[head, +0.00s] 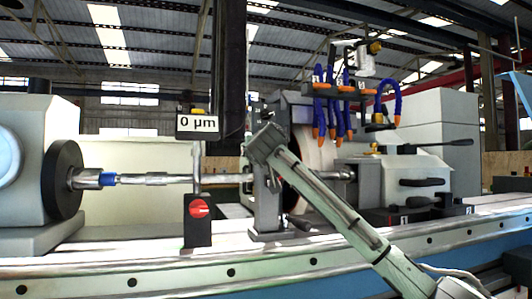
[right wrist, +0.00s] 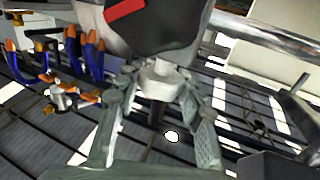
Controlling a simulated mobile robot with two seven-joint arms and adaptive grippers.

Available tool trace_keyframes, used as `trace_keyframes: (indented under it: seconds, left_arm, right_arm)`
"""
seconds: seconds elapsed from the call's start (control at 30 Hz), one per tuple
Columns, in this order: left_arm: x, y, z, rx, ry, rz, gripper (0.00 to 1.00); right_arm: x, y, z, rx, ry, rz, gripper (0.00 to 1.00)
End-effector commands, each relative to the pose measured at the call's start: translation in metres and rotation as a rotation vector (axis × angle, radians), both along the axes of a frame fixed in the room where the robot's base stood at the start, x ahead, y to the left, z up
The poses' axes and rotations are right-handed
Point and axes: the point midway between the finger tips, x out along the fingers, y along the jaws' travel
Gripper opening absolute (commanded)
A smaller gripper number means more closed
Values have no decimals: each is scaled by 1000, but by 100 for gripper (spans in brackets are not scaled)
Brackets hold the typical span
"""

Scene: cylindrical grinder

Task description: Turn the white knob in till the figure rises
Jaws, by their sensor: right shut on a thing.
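The white knob (right wrist: 162,78) sits below a dark grey body with a red bar in the right wrist view. My right gripper (right wrist: 161,88) has one finger on each side of it and is shut on it. In the head view my right arm reaches from the lower right to the grey steady rest (head: 268,215) beside the workpiece shaft (head: 155,179). The knob and the fingertips cannot be made out there. The display (head: 198,123) above the shaft reads 0 µm. My left gripper is not in view.
The grinding wheel (head: 318,150) stands close behind my right arm. Blue coolant hoses (head: 333,105) with orange tips hang above it. The headstock chuck (head: 62,180) is at the left.

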Motion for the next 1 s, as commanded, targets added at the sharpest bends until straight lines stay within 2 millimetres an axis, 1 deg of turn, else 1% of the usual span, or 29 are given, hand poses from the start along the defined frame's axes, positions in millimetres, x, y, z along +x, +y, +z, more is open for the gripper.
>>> trace_keyframes:
  seconds: [0.33, 0.37, 0.53, 0.87, 0.93, 1.0]
  left_arm:
    - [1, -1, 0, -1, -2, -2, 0]
    - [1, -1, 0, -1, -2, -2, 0]
    - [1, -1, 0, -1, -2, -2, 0]
    - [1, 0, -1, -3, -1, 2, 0]
    - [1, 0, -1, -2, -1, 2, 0]
    - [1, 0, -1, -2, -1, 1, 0]
  right_arm:
    - [1, 0, -2, -2, 5, -4, 8]
    - [1, 0, -2, -2, 5, -4, 38]
    - [1, 0, -2, -1, 3, -3, 59]
    - [-1, 0, -1, -1, 1, -2, 60]
    - [-6, 1, -1, -1, 0, -1, 60]
    - [-15, 1, 0, -1, 0, 0, 60]
